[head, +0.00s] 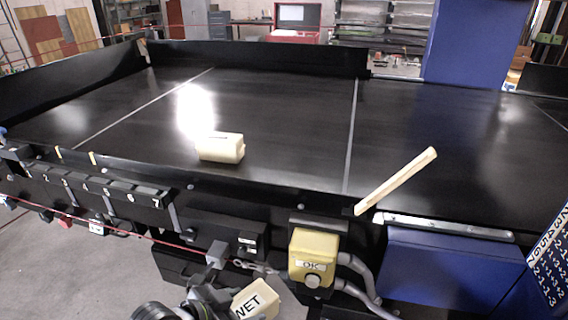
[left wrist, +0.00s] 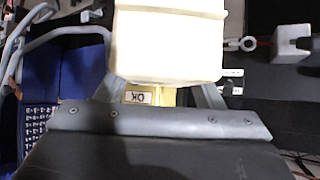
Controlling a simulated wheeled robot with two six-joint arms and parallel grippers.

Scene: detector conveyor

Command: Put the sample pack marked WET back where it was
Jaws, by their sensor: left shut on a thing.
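The cream sample pack marked WET (head: 257,304) is at the bottom of the head view, in front of the conveyor's near side. My left gripper (head: 228,297) is shut on it. In the left wrist view the pack (left wrist: 168,45) fills the top middle, between the grey fingers, with its label out of sight. A second cream pack (head: 220,147) lies on the black conveyor belt (head: 270,110), left of the middle; I see no mark on it. My right gripper is not in view.
A yellow box marked OK (head: 313,250) with a round button is on the conveyor's near side. A pale bar (head: 397,180) slants up from the near edge. Numbered black blocks (head: 105,189) line the left edge, with a red cord (head: 150,238) below. Much of the belt is clear.

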